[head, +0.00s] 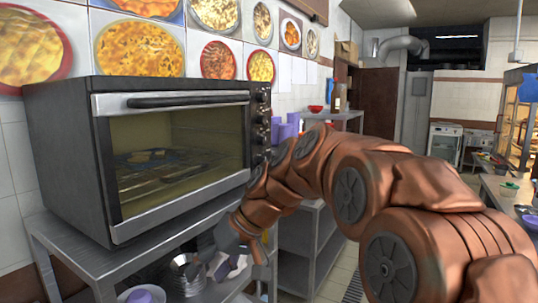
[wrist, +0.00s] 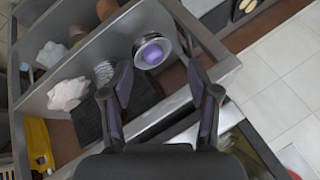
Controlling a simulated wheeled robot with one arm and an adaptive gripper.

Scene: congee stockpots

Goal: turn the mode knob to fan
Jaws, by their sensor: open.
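The toaster oven (head: 170,150) stands on a metal cart at the left in the head view, its glass door shut. Several dark knobs (head: 262,97) run down the panel at its right edge; the lower ones lie close to or behind my arm. Labels are too small to read, so I cannot tell the mode knob or its setting. My gripper (head: 228,264) is below the oven's lower right corner, apart from the knobs. In the wrist view my gripper (wrist: 162,88) is open and empty, pointing down over the cart's shelves. No knob is clearly recognizable there.
The metal cart (head: 84,263) carries the oven. Its lower shelf holds a purple item in a pale bowl (wrist: 153,51), a pale crumpled item (wrist: 69,94) and a yellow object (wrist: 39,146). Tiled floor (wrist: 283,103) is open at the right.

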